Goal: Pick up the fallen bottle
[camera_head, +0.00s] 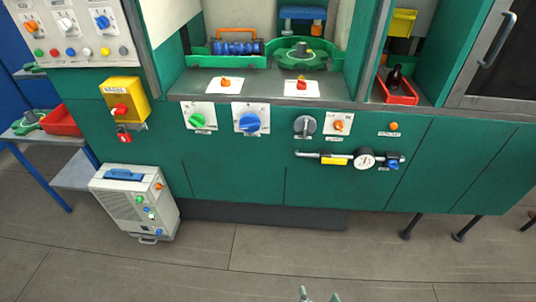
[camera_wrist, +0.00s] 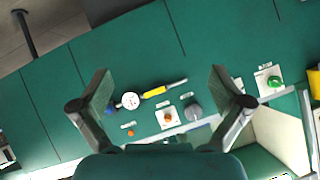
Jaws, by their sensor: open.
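A dark bottle (camera_head: 395,77) stands in or behind a red tray (camera_head: 402,93) on the shelf at the right in the head view. It looks upright or slightly tilted; its base is hidden by the tray wall. I see no bottle clearly lying down in either view. My gripper (camera_wrist: 162,92) is open and empty in the wrist view, its two fingers wide apart in front of the green panel. In the head view only the tips of my gripper (camera_head: 319,295) show at the bottom edge, well away from the bottle.
A green cabinet front carries knobs, a blue dial (camera_head: 249,122) and a pressure gauge (camera_head: 364,158), also in the wrist view (camera_wrist: 130,101). Green trays (camera_head: 225,62) stand on the counter. A grey box unit (camera_head: 135,203) stands on the floor at left. The floor in front is clear.

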